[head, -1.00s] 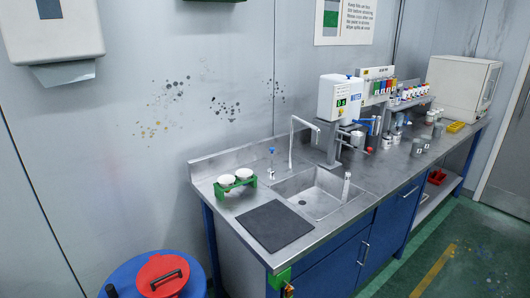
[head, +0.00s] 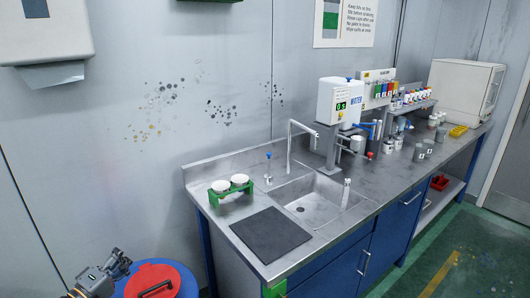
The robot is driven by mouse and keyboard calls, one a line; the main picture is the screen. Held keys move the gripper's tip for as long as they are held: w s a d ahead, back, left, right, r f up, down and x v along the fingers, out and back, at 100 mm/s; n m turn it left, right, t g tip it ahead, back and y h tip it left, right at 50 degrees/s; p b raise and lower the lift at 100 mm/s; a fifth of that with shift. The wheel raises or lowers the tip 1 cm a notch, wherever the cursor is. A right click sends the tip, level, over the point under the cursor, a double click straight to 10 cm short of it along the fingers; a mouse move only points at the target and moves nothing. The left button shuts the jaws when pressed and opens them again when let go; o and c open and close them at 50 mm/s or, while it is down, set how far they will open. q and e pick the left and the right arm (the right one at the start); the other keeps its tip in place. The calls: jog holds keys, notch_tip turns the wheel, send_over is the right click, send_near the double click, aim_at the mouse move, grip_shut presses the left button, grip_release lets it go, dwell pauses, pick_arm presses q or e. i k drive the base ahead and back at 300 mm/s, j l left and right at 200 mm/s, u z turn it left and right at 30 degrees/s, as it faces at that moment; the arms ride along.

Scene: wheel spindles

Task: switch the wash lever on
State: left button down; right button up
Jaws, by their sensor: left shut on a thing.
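A small upright fitting with a blue top (head: 268,168) stands on the steel counter at the left of the sink, behind the green rack; it looks like the wash lever. The tall curved tap (head: 290,148) stands beside it over the sink basin (head: 310,198). My left gripper (head: 122,262) is at the lower left, beside the red-lidded blue drum and well away from the counter. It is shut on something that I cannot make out. My right gripper is not in view.
A green rack (head: 232,203) with two white round items and a dark mat (head: 270,235) lie left of the sink. A white water unit (head: 338,102) with a blue handle stands behind it. The red lid (head: 153,277) is below left.

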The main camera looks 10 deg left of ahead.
aim_at(269, 154)
jog(key=i+l, duration=0.15)
jog(key=i, duration=0.3)
jog(key=i+l, duration=0.15)
jog(key=i, duration=0.3)
jog(key=i+l, duration=0.15)
jog(key=i, duration=0.3)
jog(key=i+l, duration=0.15)
jog(key=i, duration=0.3)
